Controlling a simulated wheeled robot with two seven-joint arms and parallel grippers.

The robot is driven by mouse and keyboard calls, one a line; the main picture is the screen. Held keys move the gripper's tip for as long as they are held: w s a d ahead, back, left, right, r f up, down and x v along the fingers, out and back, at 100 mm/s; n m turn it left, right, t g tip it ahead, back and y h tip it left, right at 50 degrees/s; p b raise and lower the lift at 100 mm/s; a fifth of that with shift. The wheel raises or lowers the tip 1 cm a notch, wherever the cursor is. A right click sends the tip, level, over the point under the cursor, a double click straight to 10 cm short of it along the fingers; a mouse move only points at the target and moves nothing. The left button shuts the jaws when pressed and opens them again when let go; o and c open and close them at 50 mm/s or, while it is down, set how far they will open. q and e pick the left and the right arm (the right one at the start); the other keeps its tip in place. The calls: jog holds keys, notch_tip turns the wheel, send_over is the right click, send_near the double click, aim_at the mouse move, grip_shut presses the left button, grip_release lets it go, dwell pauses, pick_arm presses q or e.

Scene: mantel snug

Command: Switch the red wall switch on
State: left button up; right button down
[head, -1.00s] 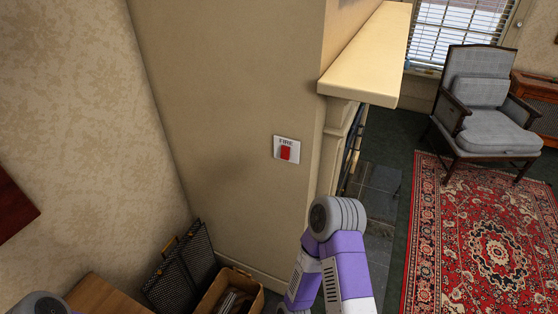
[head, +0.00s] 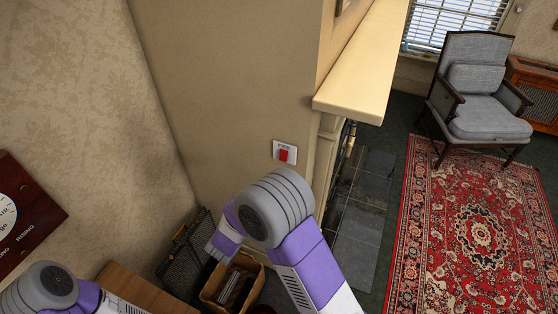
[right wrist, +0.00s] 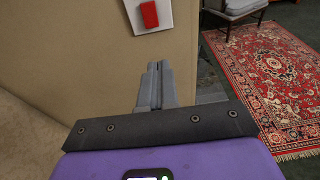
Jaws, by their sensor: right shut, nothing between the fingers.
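The red wall switch (head: 283,155) sits on a white plate (head: 291,147) on the beige wall, left of the mantel corner. In the right wrist view the red switch (right wrist: 149,14) and its white plate (right wrist: 166,18) are at the top, beyond the fingertips. My right gripper (right wrist: 154,68) is shut and empty, with its fingers pointing toward the wall below the switch; a gap seems to remain, but its size is hard to tell. In the head view my right arm hides its gripper. My left arm shows at the lower left, with its gripper out of view.
The mantel shelf (head: 365,65) juts out right of the switch. Below are a box of records (head: 232,285), a dark mesh screen (head: 186,262) and a wooden surface (head: 135,285). A red rug (head: 475,235) and a grey armchair (head: 485,95) are at the right.

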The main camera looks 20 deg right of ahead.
aim_at(283, 159)
jog(key=shift+w+a+r+t, duration=0.15)
jog(key=shift+w+r+t, duration=0.05)
jog(key=shift+r, duration=0.2)
jog(key=shift+w+a+r+t, duration=0.15)
jog(key=shift+r+t, duration=0.05)
jog(key=shift+r, duration=0.2)
jog(key=x, duration=1.4)
jog(key=shift+d+f, duration=0.1)
